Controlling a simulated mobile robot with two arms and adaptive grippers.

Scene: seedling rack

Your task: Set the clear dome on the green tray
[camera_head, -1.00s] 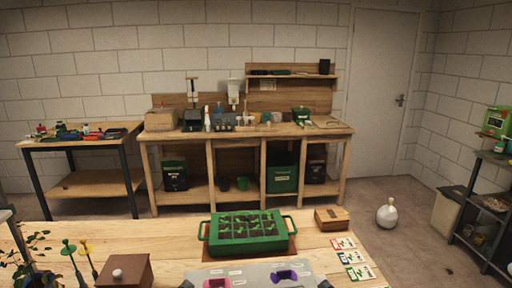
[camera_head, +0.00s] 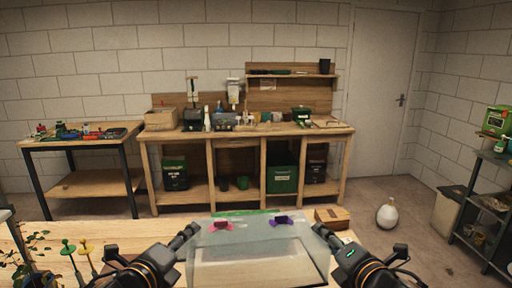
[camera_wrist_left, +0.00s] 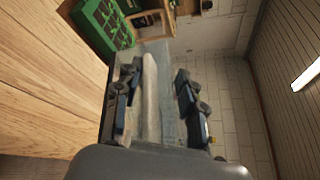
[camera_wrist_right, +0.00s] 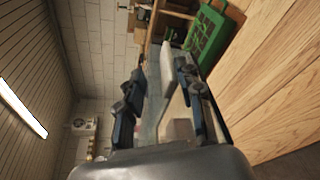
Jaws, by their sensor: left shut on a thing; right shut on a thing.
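The wooden table (camera_head: 110,232) carries the tray. A small wooden box (camera_head: 332,216) is just right of the dome. Yellow and green stakes (camera_head: 84,249) and a leafy plant (camera_head: 30,262) stand at the left. A white bottle (camera_head: 387,216) is on the floor.

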